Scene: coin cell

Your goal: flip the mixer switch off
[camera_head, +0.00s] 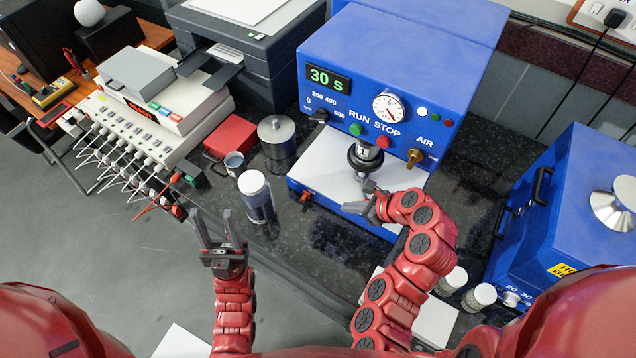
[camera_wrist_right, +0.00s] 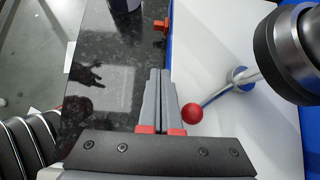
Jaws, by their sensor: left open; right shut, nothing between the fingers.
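The blue machine (camera_head: 400,60) has a green "30 S" display, a dial and RUN and STOP buttons. In the right wrist view, a metal lever (camera_wrist_right: 215,96) with a red ball tip (camera_wrist_right: 192,113) rises from a blue round base on the white plate. A red knob (camera_head: 306,196) sits at the plate's front left edge; it also shows in the right wrist view (camera_wrist_right: 160,25). No label tells which is the mixer switch. My right gripper (camera_head: 350,207) is shut and empty, its fingers just left of the ball in the wrist view. My left gripper (camera_head: 214,213) is open and empty.
A capped jar (camera_head: 256,195), a metal cylinder (camera_head: 277,140) and a red box (camera_head: 230,136) stand left of the machine. A black-ringed metal part (camera_head: 366,155) hangs over the plate. A blue unit (camera_head: 570,210) and small jars (camera_head: 452,280) are at right.

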